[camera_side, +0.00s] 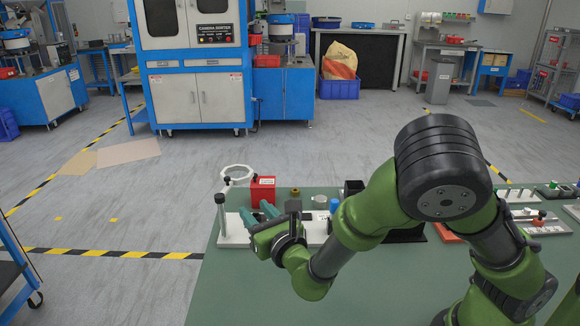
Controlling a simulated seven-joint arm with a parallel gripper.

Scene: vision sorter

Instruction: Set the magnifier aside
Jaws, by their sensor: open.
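A pale ring (237,166), which looks like the magnifier's frame, shows at the far left edge of the green table. A thin dark piece stands at its front; I cannot tell how the ring is supported. My gripper (258,213) is nearer the camera, below and slightly right of the ring in the picture. Its two teal fingers are apart, with nothing visible held between them. The gripper and wrist hide part of the white board (232,238) behind them.
A red box (263,190) stands close to the ring and fingers. A grey post (221,215) with a dark top stands at the left. Small parts stand behind my arm. More trays and boards (540,222) lie at the right. The front left tabletop (235,290) is clear.

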